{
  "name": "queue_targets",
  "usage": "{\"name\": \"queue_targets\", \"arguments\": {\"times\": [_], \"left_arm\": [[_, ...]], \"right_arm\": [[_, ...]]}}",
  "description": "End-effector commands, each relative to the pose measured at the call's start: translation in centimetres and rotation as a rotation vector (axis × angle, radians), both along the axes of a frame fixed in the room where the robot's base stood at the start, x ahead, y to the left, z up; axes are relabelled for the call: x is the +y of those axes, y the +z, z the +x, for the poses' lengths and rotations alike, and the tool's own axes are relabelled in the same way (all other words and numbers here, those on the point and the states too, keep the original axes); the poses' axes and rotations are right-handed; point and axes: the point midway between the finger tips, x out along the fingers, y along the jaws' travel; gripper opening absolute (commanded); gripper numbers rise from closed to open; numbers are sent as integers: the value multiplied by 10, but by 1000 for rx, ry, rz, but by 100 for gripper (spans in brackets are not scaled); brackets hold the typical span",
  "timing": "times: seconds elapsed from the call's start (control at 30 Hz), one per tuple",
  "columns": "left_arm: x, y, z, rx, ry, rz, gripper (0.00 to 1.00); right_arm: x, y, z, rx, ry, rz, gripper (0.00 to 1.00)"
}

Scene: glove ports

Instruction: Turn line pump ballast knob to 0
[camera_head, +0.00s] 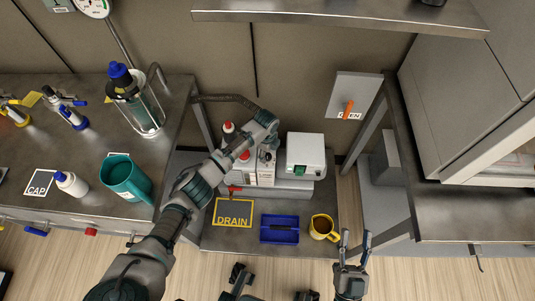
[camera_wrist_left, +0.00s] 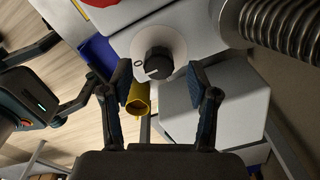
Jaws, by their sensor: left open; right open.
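In the left wrist view a black round knob (camera_wrist_left: 158,62) with a short white line sits on a white round plate (camera_wrist_left: 178,42) on a pale housing. A "0" mark shows on the plate left of the knob; the white line lies toward the knob's lower left. My left gripper (camera_wrist_left: 158,73) is open, its fingertips on either side of the knob with visible gaps. In the head view my left arm reaches to the white equipment (camera_head: 264,172) at the middle bench; its fingers and the knob are hidden there. My right gripper (camera_head: 355,239) is open and empty at the lower right.
A yellow mug (camera_head: 322,227), a blue tray (camera_head: 279,228) and a DRAIN mat (camera_head: 233,212) lie on the low bench. A white-topped box (camera_head: 305,155) stands behind them. A ribbed metal hose (camera_wrist_left: 284,25) passes right of the knob. A teal jug (camera_head: 126,178) stands left.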

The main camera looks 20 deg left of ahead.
Motion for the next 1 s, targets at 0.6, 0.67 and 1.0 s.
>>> {"name": "queue_targets", "arguments": {"times": [0.6,0.67,1.0], "left_arm": [[2,100,-1,-1,0,0,60],[2,101,-2,0,0,0,60],[2,100,-1,0,0,0,60]], "right_arm": [[0,0,1,-2,-1,-1,44],[0,0,1,-2,-1,-1,44],[0,-1,4,0,-2,-1,44]]}}
